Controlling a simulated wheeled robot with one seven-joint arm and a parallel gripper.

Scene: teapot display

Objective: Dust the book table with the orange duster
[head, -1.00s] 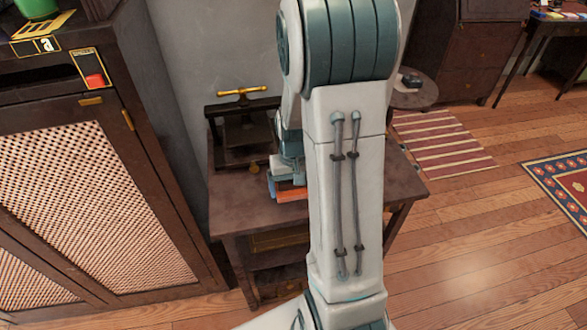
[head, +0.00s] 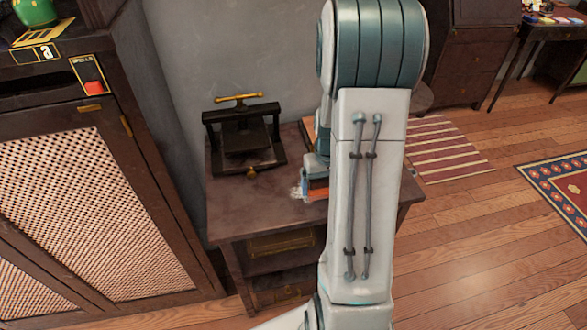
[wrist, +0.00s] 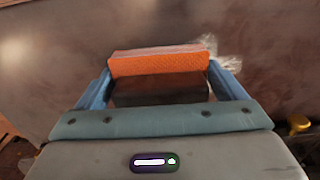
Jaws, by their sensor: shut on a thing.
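The book table (head: 245,215) is a dark wooden table against the grey wall, with a drawer and lower shelf. My gripper (head: 316,182) is low over the middle of its top, largely hidden behind my arm. It is shut on the orange duster (head: 318,192), whose pale wispy fibres show at its left. In the wrist view, the duster's orange block (wrist: 160,62) lies between my two blue fingers (wrist: 165,70), with translucent fibres at its right end. The brown tabletop (wrist: 60,60) shows beyond it. I cannot tell whether the fibres touch the top.
A dark press with a brass handle (head: 243,140) stands on the table's back left. A brown-orange object (head: 308,128) is partly hidden behind my arm at the back. A lattice-door cabinet (head: 90,200) stands at the left. The tabletop's front left is clear.

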